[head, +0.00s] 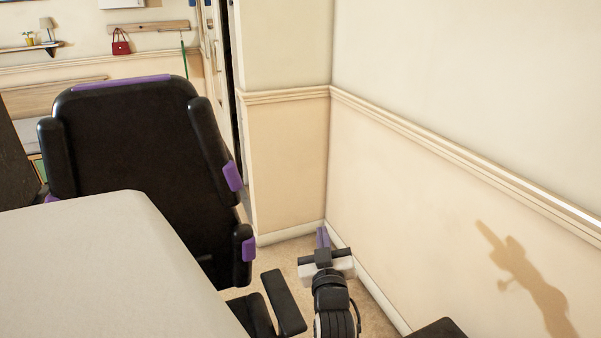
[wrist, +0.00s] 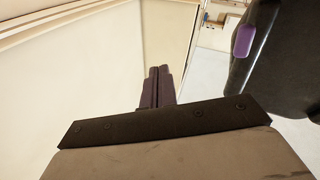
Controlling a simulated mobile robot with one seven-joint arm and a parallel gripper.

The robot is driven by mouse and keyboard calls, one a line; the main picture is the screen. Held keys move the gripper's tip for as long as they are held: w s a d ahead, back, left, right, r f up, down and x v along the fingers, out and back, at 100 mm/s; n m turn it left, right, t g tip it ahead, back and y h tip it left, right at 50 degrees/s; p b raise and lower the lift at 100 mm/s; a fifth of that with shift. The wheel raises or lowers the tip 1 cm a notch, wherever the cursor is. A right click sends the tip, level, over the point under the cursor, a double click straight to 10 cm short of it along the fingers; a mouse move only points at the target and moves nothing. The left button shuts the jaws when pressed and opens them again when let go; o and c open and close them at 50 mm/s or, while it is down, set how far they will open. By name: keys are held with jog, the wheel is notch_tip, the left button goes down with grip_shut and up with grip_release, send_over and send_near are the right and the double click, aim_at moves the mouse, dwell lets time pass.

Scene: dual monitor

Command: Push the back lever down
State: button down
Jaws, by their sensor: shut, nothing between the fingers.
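A black office chair (head: 130,130) with purple trim stands beyond the table at the left in the head view. Part of its black side with a purple patch (wrist: 243,41) shows at the upper right in the wrist view. I cannot make out a back lever in either view. My gripper (head: 322,236) is shut and empty, low between the chair and the right wall. In the wrist view its purple fingers (wrist: 159,72) are together, apart from the chair, which is to their right.
A pale tabletop (head: 90,270) fills the lower left. A black armrest-like part (head: 284,302) stands just left of my arm. The cream wall (head: 440,200) runs close along the right, with my arm's shadow on it. A dark flat part (head: 440,328) shows at the bottom edge.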

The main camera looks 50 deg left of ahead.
notch_tip(320, 180, down, 20)
jog(key=d+g+h, duration=0.3)
jog(key=h, duration=0.2)
jog(key=s+d+f+n+g+h, duration=0.1)
jog(key=s+f+g, duration=0.1)
jog(key=s+f, duration=0.3)
jog(key=s+d+f+n+g+h, duration=0.1)
jog(key=s+f, duration=0.4)
jog(key=f, duration=0.7)
jog(key=shift+d+g+h+b, duration=0.3)
jog(key=shift+d+g+h, duration=0.15)
jog(key=shift+g, duration=0.35)
